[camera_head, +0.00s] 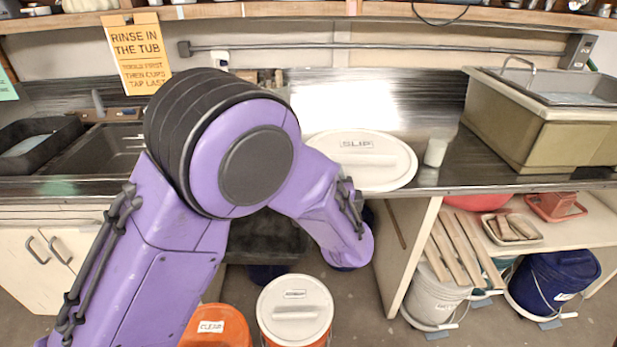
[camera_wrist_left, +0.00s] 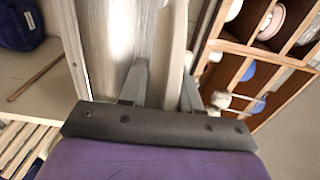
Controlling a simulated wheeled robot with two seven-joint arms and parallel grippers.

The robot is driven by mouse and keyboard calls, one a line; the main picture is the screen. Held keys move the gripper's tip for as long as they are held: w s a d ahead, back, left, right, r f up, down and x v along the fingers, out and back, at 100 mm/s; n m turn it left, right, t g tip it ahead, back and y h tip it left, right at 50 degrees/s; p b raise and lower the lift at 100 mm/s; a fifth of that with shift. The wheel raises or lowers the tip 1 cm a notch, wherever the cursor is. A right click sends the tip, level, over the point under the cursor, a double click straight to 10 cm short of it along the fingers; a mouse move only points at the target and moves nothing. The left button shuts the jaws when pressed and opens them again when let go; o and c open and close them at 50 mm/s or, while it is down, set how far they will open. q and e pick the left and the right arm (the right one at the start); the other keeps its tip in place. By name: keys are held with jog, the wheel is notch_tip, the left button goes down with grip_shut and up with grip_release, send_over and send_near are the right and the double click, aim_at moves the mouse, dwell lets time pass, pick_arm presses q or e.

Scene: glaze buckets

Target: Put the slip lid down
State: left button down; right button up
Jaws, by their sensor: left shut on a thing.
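The slip lid (camera_head: 385,164) is a round off-white disc with a SLIP label and a raised handle bar. In the head view it lies level at the metal counter (camera_head: 430,178), its near edge by the counter's front edge. In the left wrist view the lid shows edge-on as a pale strip (camera_wrist_left: 174,40) between the fingers of my left gripper (camera_wrist_left: 162,88), which is shut on its rim. Whether the lid touches the counter I cannot tell. My purple arm hides the left gripper in the head view. My right gripper is not in view.
A small white cup (camera_head: 435,152) stands just right of the lid. A large tub (camera_head: 540,140) is farther right; a sink (camera_head: 100,150) is left. Below are a white-lidded orange bucket (camera_head: 295,305), a CLEAR bucket (camera_head: 212,330) and a blue bucket (camera_head: 550,280). Counter behind the lid looks clear.

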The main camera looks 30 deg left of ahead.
pick_arm(q)
jog(key=w+a+f+p, duration=0.1)
jog(key=a+f+p, duration=0.2)
jog(key=a+f, duration=1)
jog(key=shift+w+a+f, duration=0.15)
jog(key=shift+a, duration=0.3)
jog(key=c, duration=1.2)
grip_release()
jog(key=shift+f, duration=0.15)
jog(key=o, duration=0.4)
